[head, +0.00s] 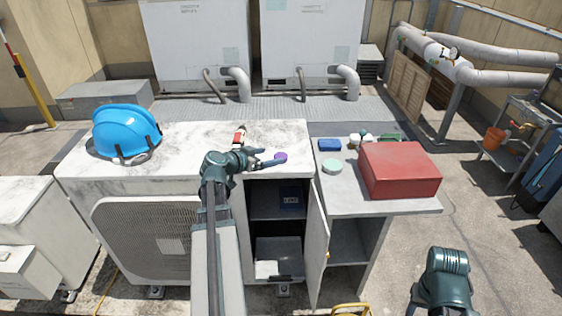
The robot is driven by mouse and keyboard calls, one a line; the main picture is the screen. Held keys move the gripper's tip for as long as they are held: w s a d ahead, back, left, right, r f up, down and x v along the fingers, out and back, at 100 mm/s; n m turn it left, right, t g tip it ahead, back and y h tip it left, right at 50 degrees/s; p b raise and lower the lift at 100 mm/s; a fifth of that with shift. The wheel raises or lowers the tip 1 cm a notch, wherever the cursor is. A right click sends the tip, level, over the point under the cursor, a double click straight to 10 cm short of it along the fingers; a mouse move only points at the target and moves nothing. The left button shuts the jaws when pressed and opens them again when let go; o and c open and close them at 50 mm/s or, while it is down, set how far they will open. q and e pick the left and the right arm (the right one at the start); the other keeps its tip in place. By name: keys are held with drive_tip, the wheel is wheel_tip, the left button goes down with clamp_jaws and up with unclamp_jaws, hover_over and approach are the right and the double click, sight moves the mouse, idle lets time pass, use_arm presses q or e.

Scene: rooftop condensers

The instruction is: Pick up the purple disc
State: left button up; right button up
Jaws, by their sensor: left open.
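The purple disc (281,156) is small and lies on the white, stained top of the condenser unit (185,170), near its right end. My left gripper (272,157) is open and low over that top, with its fingers pointing right toward the disc. One finger lies just in front of the disc and covers part of its lower edge. I cannot tell whether finger and disc touch. At the lower right a teal part of my right arm shows, but its fingers do not.
A blue helmet (125,132) and a small red-and-white item (239,136) are on the same top. On the grey counter to the right are a red box (399,169), a pale green round item (332,166) and a blue block (329,144). A cabinet door (316,245) stands open below.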

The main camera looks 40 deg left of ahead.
sight(280, 156)
use_arm(q)
drive_tip(key=shift+f+b+x, duration=0.2)
drive_tip(key=shift+b+x, duration=0.45)
drive_tip(key=shift+x, duration=0.55)
drive_tip(key=shift+f+b+x, duration=0.2)
drive_tip(key=shift+b+x, duration=0.4)
drive_tip(key=shift+x, duration=0.55)
drive_tip(key=shift+w+d+f, duration=0.1)
drive_tip(key=shift+w+d, duration=0.1)
drive_tip(key=shift+w, duration=0.05)
drive_tip(key=shift+s, duration=0.1)
drive_tip(key=shift+c, duration=0.2)
drive_tip(key=c, duration=1.4)
wheel_tip(280, 156, up, 10)
drive_tip(key=p, duration=1)
